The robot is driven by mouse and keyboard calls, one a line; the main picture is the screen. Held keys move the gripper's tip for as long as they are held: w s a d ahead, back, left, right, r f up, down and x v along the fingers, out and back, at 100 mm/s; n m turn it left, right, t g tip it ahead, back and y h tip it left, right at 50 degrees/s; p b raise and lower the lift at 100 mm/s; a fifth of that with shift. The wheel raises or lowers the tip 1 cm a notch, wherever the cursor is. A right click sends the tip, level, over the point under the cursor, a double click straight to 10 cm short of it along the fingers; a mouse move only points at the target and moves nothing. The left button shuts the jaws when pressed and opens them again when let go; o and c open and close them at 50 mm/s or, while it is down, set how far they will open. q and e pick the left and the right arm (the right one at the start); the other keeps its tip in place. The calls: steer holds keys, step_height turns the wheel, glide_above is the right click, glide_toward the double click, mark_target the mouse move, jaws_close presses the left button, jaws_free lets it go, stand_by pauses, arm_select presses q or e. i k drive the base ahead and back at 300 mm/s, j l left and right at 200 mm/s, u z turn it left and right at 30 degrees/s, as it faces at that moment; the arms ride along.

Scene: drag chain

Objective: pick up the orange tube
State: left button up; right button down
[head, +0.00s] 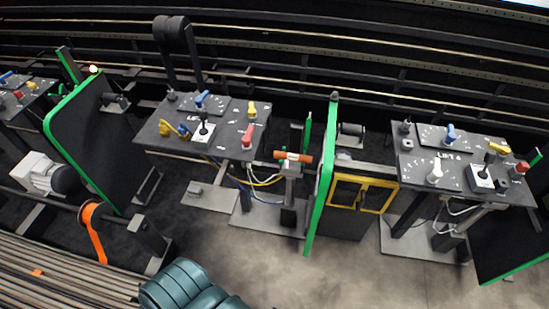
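A short orange tube (297,157) lies roughly level in the middle of the head view, with a pale band near its middle. It is at the top of a small grey stand (290,171), between the left console and a green-edged panel. Whether it rests loose or is fixed there is too small to tell. Neither of my grippers shows in the head view.
A console (180,142) with levers stands left of the tube, another console (415,175) to the right. A green-edged upright panel (321,185) is close on the tube's right. Yellow and blue cables (258,182) hang nearby. Bare floor (350,275) lies in front.

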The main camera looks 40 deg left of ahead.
mark_target(277, 154)
steer(key=u, duration=1.05)
